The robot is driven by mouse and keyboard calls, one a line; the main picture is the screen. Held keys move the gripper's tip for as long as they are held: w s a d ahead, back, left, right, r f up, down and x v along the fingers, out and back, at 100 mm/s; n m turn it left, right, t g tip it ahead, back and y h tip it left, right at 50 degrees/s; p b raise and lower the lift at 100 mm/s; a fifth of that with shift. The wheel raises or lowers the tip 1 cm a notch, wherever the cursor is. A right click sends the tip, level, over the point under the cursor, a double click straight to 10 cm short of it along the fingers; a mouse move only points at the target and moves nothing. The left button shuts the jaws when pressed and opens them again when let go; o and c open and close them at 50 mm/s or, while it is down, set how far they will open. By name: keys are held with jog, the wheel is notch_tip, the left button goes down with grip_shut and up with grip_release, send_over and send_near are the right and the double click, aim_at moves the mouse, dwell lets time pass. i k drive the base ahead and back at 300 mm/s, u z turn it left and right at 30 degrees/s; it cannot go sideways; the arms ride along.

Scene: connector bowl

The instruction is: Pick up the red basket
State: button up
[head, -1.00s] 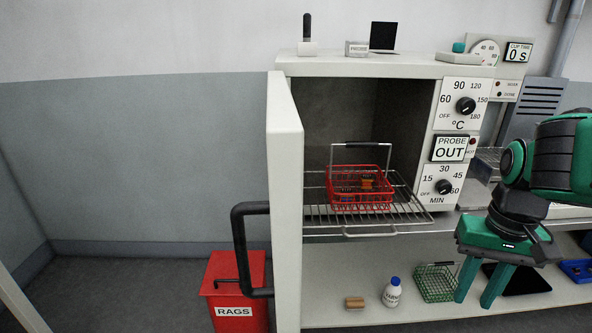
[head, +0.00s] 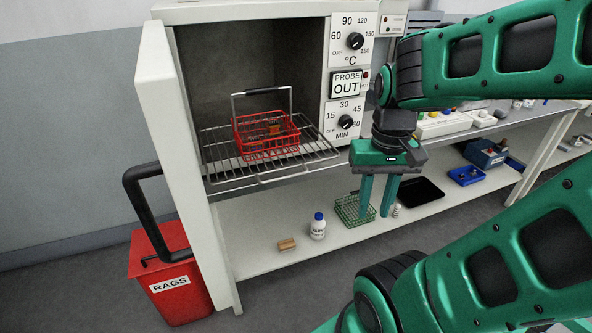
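The red basket (head: 250,146) sits on a wire rack (head: 218,167) that is pulled partly out of the open oven. Small brownish parts lie inside the basket. My gripper (head: 375,214) points down to the right of the oven opening, in front of the lower shelf. Its two green fingers are apart with nothing between them. It is well to the right of the red basket and lower than it. No contact with the basket shows.
The oven door (head: 172,110) stands open at the left, with a black handle (head: 142,190). A green basket (head: 349,212), a white bottle (head: 318,228) and a brown block (head: 287,245) are on the lower shelf. A red rags bin (head: 172,290) stands on the floor.

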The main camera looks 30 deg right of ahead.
aim_at(261, 91)
jog(key=z, duration=0.05)
jog(key=k, duration=0.5)
jog(key=z, duration=1.8)
jog(key=i, duration=0.9)
jog(key=u, duration=1.55)
